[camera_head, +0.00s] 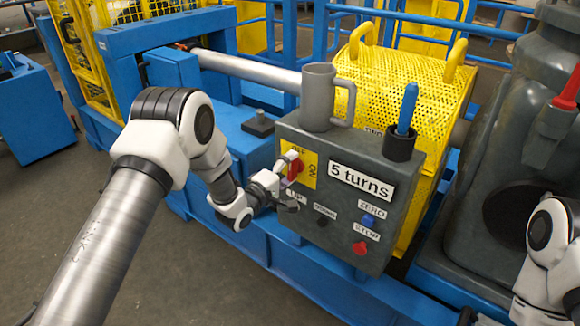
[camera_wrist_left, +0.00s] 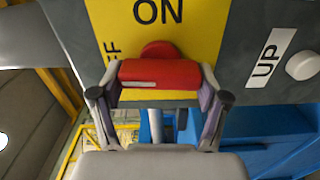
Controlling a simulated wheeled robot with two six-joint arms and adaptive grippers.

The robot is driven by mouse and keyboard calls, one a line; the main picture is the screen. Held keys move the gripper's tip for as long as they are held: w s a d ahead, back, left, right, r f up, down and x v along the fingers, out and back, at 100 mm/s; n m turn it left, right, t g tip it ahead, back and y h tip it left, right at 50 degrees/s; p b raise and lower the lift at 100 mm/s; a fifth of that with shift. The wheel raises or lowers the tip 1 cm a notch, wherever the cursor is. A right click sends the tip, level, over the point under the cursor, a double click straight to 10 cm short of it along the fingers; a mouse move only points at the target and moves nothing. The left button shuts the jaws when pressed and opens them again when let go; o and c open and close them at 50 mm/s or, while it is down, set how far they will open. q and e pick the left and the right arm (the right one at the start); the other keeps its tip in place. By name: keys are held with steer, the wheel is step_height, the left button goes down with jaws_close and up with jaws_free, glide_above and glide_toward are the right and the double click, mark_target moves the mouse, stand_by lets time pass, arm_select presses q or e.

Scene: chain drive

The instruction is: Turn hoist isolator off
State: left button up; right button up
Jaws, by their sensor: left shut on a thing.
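The hoist isolator is a red handle (camera_head: 294,169) on a yellow plate (camera_head: 308,165) at the left of the grey control box's front. In the left wrist view the red handle (camera_wrist_left: 158,73) lies crosswise between the two fingers of my left gripper (camera_wrist_left: 158,95), which is shut on its ends. The handle's left end there is toward the partly hidden OFF label (camera_wrist_left: 112,50). The ON label (camera_wrist_left: 158,11) is beyond its long side. In the head view my left gripper (camera_head: 289,171) covers part of the handle. My right gripper is out of view.
The control box (camera_head: 345,205) has a "5 turns" label, a blue ZERO button (camera_head: 368,220), a red STOP button (camera_head: 360,248) and black knob (camera_head: 322,221). A grey mug (camera_head: 318,95) and a black cup (camera_head: 400,143) with a blue-handled tool stand on top. A yellow mesh guard (camera_head: 390,85) is behind.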

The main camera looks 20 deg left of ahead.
arm_select(q)
steer(key=shift+n, duration=0.5)
steer(key=o, duration=1.2)
steer(key=shift+c, duration=0.2)
steer(key=v, duration=1.2)
